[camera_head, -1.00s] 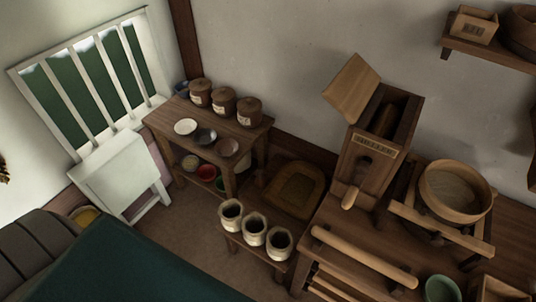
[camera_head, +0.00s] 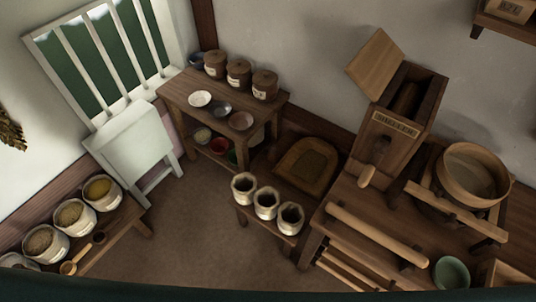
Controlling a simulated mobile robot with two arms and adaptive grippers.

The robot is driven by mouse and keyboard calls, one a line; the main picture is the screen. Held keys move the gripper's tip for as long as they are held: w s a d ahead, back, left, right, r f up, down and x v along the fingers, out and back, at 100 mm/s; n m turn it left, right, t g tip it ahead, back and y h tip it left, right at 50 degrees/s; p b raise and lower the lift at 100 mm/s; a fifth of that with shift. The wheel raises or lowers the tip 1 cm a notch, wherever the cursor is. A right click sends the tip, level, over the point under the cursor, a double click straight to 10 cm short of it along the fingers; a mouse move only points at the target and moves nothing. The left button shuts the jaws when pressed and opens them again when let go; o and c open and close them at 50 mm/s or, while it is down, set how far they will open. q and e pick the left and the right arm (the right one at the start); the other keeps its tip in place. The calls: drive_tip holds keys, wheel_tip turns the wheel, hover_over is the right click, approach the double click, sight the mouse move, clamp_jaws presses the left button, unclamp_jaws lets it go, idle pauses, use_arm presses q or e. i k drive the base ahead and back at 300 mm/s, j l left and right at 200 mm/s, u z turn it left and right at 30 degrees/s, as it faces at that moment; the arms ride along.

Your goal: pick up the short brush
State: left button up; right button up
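I cannot make out a short brush for certain in the head view. A small dark item lies beside a wooden scoop (camera_head: 73,266) on the low bench (camera_head: 128,226) at the lower left, too small to tell what it is. Neither of my grippers is in view.
Several open sacks, one a grain sack (camera_head: 72,216), stand on the low bench. A table (camera_head: 180,92) holds lidded jars and bowls. A wooden sheller (camera_head: 392,135), a round sieve (camera_head: 473,175) and a green bowl (camera_head: 451,272) are on the right workbench. The middle floor (camera_head: 200,220) is clear.

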sight(273, 156)
drive_tip(key=z, duration=2)
drive_tip(key=u, duration=2)
drive_tip(key=i+j, duration=0.1)
drive_tip(key=j, duration=0.3)
drive_tip(key=i+j, duration=0.15)
drive_tip(key=j, duration=0.25)
drive_tip(key=i+j, duration=0.1)
drive_tip(key=j, duration=0.3)
drive_tip(key=i+j, duration=0.15)
drive_tip(key=j, duration=0.25)
drive_tip(key=i+j, duration=0.1)
drive_tip(key=j, duration=0.3)
drive_tip(key=z, duration=0.05)
